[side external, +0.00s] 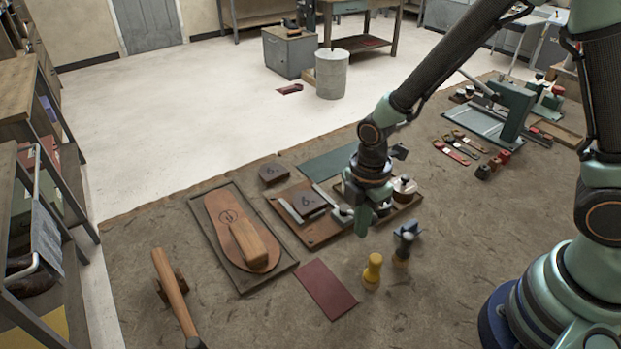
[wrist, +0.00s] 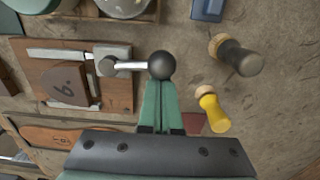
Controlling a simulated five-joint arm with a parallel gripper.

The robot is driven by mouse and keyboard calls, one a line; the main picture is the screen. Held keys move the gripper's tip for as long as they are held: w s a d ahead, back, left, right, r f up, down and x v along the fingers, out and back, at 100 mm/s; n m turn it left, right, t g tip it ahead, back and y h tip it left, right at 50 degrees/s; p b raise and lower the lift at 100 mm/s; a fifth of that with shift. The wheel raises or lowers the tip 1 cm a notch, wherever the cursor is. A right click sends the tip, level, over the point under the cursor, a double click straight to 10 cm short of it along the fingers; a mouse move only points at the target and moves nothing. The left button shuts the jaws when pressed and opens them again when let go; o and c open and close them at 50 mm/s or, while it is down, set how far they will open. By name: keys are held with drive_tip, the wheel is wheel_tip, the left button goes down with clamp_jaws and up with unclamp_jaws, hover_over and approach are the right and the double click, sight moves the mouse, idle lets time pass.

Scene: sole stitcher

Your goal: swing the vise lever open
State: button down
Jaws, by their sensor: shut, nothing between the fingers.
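In the wrist view, the vise lever (wrist: 130,66) is a silver rod running right from a grey pivot (wrist: 107,66) to a black ball knob (wrist: 161,66). My gripper (wrist: 160,84) is shut and empty, its green fingertips at the knob's near side; I cannot tell whether they touch. In the side view my gripper (side external: 363,222) is low at the board's right end, hiding most of the lever.
A shoe sole (side external: 222,214) lies in a tray to the left. A yellow-handled tool (side external: 373,267) and a dark-handled tool (side external: 402,247) stand close by on the right. A dark red sheet (side external: 325,288) lies in front, and a hammer (side external: 172,290) lies at front left.

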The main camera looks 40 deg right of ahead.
drive_tip(key=shift+d, duration=0.1)
drive_tip(key=shift+w+d, duration=0.3)
drive_tip(key=shift+d, duration=0.35)
drive_tip(key=shift+w+d, duration=0.25)
drive_tip(key=shift+d, duration=0.35)
drive_tip(key=shift+a, duration=0.2)
drive_tip(key=shift+a, duration=0.45)
drive_tip(key=shift+r, duration=0.1)
drive_tip(key=shift+r, duration=2.9)
